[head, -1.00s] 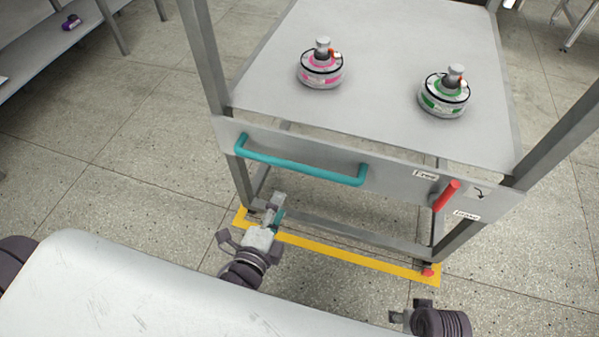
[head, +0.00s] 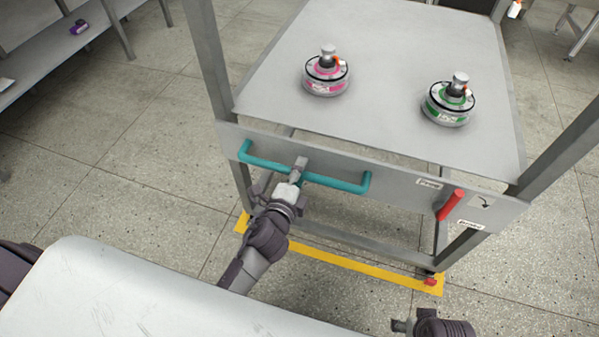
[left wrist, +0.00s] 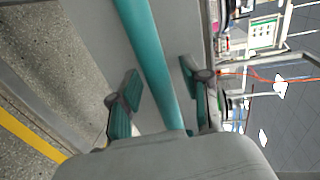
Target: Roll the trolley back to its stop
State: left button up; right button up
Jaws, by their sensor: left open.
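The grey trolley (head: 400,190) stands in front of me. A teal bar handle (head: 340,184) runs across its front panel, and a red lever (head: 449,205) sits at the panel's right. My left gripper (head: 298,172) is at the handle's middle. In the left wrist view, the teal handle (left wrist: 150,60) passes between the two open fingers (left wrist: 158,97), with gaps on both sides. My right gripper (head: 403,326) is at the bottom edge, apart from the trolley; its finger state is unclear. A yellow floor strip (head: 350,265) with a red block (head: 430,282) lies by the trolley's front feet.
Two hub motors stand on the trolley top, one pink-banded (head: 326,76) and one green-banded (head: 450,102). A grey side table (head: 50,45) is at upper left. My white base covers the lower left. Floor is open left of the trolley.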

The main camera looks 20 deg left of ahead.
pick_arm(q)
jog(key=shift+c, duration=0.3)
grip_shut()
